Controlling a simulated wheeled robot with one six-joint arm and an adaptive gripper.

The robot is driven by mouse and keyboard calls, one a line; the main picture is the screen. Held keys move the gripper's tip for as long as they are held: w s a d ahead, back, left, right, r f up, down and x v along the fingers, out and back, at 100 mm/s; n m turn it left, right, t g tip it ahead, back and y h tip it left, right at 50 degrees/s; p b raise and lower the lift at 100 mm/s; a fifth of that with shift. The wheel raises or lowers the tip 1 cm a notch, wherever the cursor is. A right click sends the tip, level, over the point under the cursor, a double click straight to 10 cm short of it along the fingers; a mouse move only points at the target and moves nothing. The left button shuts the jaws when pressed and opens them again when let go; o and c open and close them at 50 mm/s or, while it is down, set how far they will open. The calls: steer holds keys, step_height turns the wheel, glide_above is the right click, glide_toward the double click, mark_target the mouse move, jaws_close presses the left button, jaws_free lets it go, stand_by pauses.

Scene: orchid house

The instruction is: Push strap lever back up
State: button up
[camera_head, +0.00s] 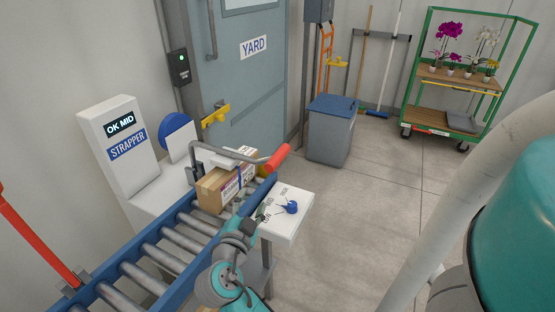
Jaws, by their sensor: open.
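The strapper (122,148) is a white machine beside the conveyor; its screen reads "OK MID". A grey lever with a red grip (277,158) reaches out from it, lying low across a cardboard box (212,192) on the rollers. A blue strap shows on the box. My gripper (264,212) is small in view, in front of the box and below the red grip, apart from the grip. It is by the white panel (290,228) with a blue knob (291,207). My arm hides part of the panel and conveyor edge.
The blue-railed roller conveyor (172,236) runs to the lower left, where a red bar (40,240) stands. A blue-lidded bin (331,130) and a green orchid cart (440,121) stand behind. The floor to the right of the panel is clear.

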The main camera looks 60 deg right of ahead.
mark_target(277, 157)
steer(key=r+m+g, duration=0.1)
steer(key=r+m, duration=0.1)
steer(key=d+r+m+g+h, duration=0.1)
steer(key=r+m+g, duration=0.1)
steer(key=s+d+r+m+g, duration=0.1)
steer(key=r+m, duration=0.1)
steer(key=shift+d, duration=0.15)
steer(key=shift+s+d+r+m, duration=0.15)
steer(key=shift+m, duration=0.15)
steer(key=d, duration=1)
steer(key=shift+w+d, duration=0.2)
steer(key=shift+d, duration=0.1)
jaws_close()
